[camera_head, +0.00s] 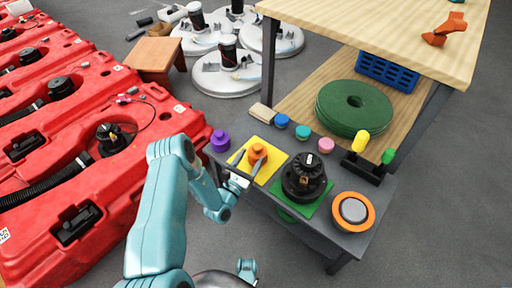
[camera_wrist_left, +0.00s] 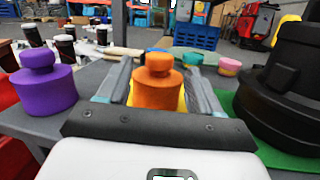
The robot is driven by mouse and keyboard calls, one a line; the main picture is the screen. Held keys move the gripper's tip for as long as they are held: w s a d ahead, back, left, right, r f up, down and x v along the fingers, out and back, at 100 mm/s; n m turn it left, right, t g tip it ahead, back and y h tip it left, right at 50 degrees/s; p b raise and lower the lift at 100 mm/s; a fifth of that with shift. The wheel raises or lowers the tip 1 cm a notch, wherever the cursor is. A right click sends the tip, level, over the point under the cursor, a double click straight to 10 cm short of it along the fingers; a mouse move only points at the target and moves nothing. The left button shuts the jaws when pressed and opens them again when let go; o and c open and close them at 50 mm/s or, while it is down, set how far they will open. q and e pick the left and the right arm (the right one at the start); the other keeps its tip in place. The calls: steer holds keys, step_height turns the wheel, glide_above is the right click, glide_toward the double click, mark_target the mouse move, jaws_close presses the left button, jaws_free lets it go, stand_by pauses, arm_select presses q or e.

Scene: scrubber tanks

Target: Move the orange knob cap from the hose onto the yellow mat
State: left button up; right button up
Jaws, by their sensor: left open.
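The orange knob cap (camera_head: 257,152) stands upright on the yellow mat (camera_head: 271,171), on a small dark table. My left gripper (camera_head: 250,166) is open at the near side of the mat. In the left wrist view its two fingers (camera_wrist_left: 160,85) reach along both sides of the orange knob cap (camera_wrist_left: 157,88), with narrow gaps between. The black corrugated hose (camera_head: 45,185) lies on a red tank at the left, with no orange cap seen on it.
A purple knob cap (camera_head: 220,140) stands left of the mat. A black fitting (camera_head: 305,177) on a green mat and an orange ring (camera_head: 353,212) stand to the right. Blue, teal and pink caps line the back edge. A wooden bench (camera_head: 390,40) stands behind.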

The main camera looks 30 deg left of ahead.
arm_select(q)
steer(key=a+p+v, duration=0.1)
steer(key=v, duration=0.5)
steer(key=s+d+m+g+h, duration=0.35)
steer(key=d+h, duration=0.25)
steer(key=d, duration=0.2)
steer(key=s+d+r+m+g+h, duration=0.15)
steer(key=d+m+g+h, duration=0.3)
steer(key=d, duration=0.45)
steer(key=s+d+m+g+h, duration=0.35)
steer(key=d+h, duration=0.25)
steer(key=d, duration=0.2)
steer(key=s+f+m+g+y, duration=0.2)
steer(key=s+m+g+y, duration=0.1)
steer(key=s+m+g, duration=0.45)
steer(key=s+f+m+g+y, duration=0.3)
steer(key=s+m+g, duration=0.35)
steer(key=s, duration=0.25)
steer(key=w+a+m+t+y, duration=0.2)
steer(key=w+m+t+y, duration=0.2)
steer(key=w+m+t, duration=0.2)
steer(key=shift+w+r+m+y, duration=0.3)
steer(key=shift+w+m, duration=0.35)
steer(key=shift+m, duration=0.5)
